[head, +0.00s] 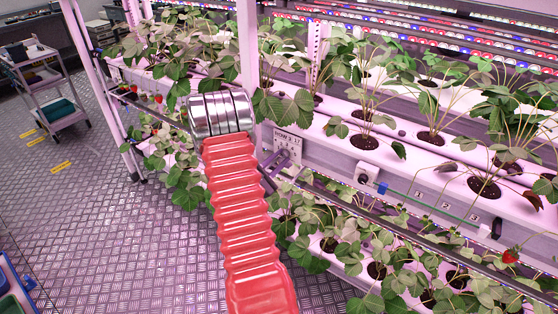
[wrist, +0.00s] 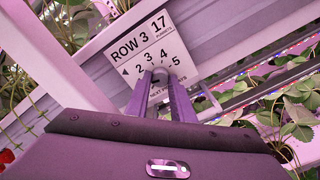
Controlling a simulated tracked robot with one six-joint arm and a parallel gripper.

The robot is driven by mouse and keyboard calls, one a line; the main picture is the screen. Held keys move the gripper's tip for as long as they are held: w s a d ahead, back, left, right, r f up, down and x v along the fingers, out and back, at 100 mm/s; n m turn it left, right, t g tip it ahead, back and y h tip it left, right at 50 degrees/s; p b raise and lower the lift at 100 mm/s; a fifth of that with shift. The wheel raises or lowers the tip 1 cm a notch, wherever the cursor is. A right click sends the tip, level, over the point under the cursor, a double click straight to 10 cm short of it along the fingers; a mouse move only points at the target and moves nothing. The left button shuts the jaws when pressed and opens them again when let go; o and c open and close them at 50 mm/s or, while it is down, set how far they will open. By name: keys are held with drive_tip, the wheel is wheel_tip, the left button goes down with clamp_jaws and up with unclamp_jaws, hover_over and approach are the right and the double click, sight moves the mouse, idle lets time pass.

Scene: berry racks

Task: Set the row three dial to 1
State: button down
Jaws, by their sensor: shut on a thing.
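The row three dial is a small round grey knob (wrist: 160,74) on a white plate (wrist: 125,48) marked "ROW 3", "17" and "PUNNETS". The numbers 2, 3, 4 and 5 arc around the knob, with a dark mark at the left end of the arc that I cannot read surely. The two purple fingers of my gripper (wrist: 161,84) are shut on the knob from the front. The fingers hide part of the knob and the lower plate, and I cannot tell which number it points to. In the head view the plate (head: 288,139) sits beside my gripper (head: 277,160).
The plate is fixed at the end of a pink rack rail, by an upright post (head: 247,50). Strawberry plants (head: 365,95) crowd the gutters above and below. Another knob (head: 364,176) sits farther right. A trolley (head: 45,90) stands at left on open metal floor (head: 95,210).

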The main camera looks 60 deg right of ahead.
drive_tip(key=c, duration=1.5)
unclamp_jaws()
drive_tip(key=shift+c, duration=0.2)
drive_tip(key=w+a, duration=0.2)
drive_tip(key=a, duration=1.1)
drive_tip(key=shift+a, duration=0.3)
